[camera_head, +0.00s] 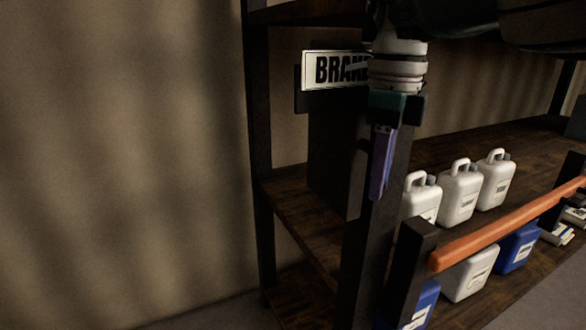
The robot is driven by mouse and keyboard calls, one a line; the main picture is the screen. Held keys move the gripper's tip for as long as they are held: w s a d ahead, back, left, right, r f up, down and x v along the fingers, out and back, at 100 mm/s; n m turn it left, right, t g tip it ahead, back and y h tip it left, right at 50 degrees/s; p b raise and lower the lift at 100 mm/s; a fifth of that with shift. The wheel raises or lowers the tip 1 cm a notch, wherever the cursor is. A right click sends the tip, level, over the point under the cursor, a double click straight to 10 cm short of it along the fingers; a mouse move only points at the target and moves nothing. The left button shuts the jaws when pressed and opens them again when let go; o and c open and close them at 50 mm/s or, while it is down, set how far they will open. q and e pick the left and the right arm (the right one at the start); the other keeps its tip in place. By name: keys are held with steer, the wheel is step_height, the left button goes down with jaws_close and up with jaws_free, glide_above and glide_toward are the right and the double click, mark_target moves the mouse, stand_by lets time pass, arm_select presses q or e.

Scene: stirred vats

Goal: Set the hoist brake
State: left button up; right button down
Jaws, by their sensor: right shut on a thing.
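A white sign reading "BRAK…" (331,70) is fixed at the upper left of the shelf unit, above a dark upright box or panel (333,150). Its right end is hidden behind my right arm. My right gripper (396,108) points down in front of the shelf, just right of the sign. It is shut on the top of a slim purple handle-like piece (381,165), which hangs down and leans slightly. I cannot tell what the purple piece is joined to. My left gripper is out of view.
White jugs (460,195) stand on the shelf to the right. White and blue containers (518,248) stand lower down. An orange bar (505,228) on a black post crosses in front. A dark shelf upright (365,250) is below the gripper. The left side is bare wall.

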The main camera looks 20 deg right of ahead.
steer(key=shift+f, duration=0.1)
steer(key=c, duration=0.7)
jaws_free()
step_height(320, 180, up, 10)
steer(key=shift+d+r+b, duration=0.1)
steer(key=shift+b, duration=0.75)
